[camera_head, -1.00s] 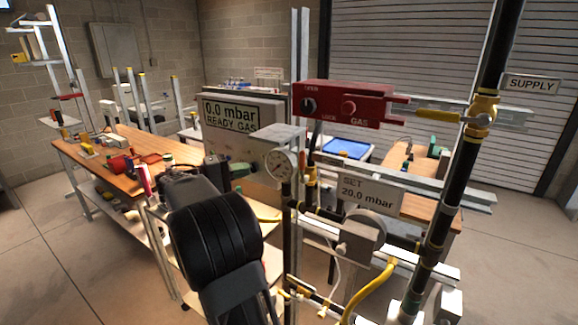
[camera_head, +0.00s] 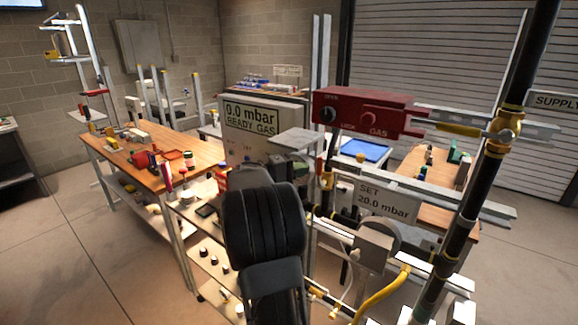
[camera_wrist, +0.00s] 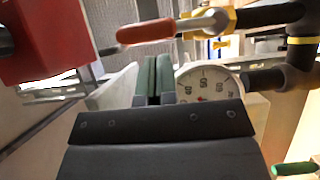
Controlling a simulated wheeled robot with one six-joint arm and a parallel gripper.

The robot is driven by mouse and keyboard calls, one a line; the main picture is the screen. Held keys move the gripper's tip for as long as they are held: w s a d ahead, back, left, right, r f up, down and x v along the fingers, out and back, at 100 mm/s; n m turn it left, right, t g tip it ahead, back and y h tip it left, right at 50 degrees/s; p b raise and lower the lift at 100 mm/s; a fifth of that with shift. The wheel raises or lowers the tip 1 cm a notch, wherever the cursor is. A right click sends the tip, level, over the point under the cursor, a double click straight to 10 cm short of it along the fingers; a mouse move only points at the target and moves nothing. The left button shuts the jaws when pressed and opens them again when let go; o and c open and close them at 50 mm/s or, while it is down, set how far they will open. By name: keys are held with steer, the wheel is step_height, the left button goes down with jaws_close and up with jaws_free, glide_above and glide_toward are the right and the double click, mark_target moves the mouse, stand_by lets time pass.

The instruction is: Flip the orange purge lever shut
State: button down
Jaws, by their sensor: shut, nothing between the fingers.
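The orange-red lever (camera_wrist: 147,31) shows near the top of the wrist view. It runs sideways from a brass valve (camera_wrist: 222,19) on a dark pipe. In the head view a small lever (camera_head: 331,148) stands up from a brass fitting (camera_head: 326,180) below the red box; it looks like the same one. My gripper (camera_wrist: 157,62) is shut and empty, its green fingers side by side. In the wrist view its tips lie just below the lever; I cannot tell whether they touch it. In the head view my arm hides most of the gripper.
The red gas box (camera_head: 367,112) is close, also at left in the wrist view (camera_wrist: 45,38). A round gauge (camera_wrist: 208,84) sits right of my fingers. The black supply pipe (camera_head: 468,175) and the set-pressure sign (camera_head: 388,200) stand right. A wooden bench (camera_head: 160,160) is left.

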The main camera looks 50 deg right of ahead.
steer(key=shift+s+d, duration=0.2)
steer(key=shift+s, duration=0.5)
